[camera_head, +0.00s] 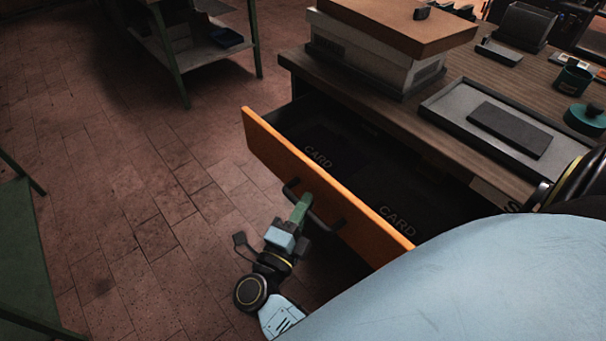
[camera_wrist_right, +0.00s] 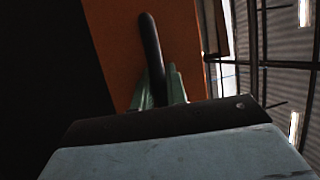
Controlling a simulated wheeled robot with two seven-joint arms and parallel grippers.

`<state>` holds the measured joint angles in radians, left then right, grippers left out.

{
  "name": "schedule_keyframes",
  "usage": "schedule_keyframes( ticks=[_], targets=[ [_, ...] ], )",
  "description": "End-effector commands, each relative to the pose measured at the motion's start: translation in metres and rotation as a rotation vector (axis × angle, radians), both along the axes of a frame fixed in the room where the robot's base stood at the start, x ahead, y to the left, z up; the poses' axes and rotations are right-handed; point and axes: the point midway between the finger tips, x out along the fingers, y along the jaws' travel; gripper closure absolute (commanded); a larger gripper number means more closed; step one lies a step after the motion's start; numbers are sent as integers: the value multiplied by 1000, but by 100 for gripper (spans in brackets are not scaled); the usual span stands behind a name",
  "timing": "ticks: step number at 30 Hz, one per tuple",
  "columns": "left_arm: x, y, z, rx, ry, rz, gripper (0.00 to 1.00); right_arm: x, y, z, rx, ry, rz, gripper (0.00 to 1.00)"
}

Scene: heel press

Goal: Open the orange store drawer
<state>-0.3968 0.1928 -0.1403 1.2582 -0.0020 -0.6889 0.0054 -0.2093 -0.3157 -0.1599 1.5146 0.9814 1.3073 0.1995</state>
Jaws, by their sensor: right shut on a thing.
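The orange store drawer (camera_head: 270,148) stands pulled out from the wooden desk, with its dark inside showing. Two areas inside are marked "CARD". Its dark bar handle (camera_head: 334,226) is on the orange front. My right gripper (camera_head: 301,207) has its green fingers shut on the handle. In the right wrist view the handle (camera_wrist_right: 151,50) runs between the green fingers (camera_wrist_right: 160,90), in front of the orange front (camera_wrist_right: 110,40). My left gripper is not in view.
The desk top (camera_head: 450,87) holds a grey tray (camera_head: 450,118) with a dark slab, a stacked box (camera_head: 370,60) and a green cup (camera_head: 573,78). A green-legged table (camera_head: 185,50) stands at the back left. The tiled floor before the drawer is clear.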

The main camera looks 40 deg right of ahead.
Motion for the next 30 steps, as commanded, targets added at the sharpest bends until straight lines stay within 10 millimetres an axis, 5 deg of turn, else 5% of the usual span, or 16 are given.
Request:
schedule_keyframes(
  ticks=[15, 16, 21, 30],
  targets=[
    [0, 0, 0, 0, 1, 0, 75, -4, 4, 0, -1, 1, -15, 100],
    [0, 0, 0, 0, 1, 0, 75, -4, 4, 0, 0, 0, -15, 84],
    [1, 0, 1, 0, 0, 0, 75, -4, 4, 0, 0, 0, -15, 64],
    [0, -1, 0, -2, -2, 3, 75, -4, 6, -1, 0, 0, -14, 64]
  ],
)
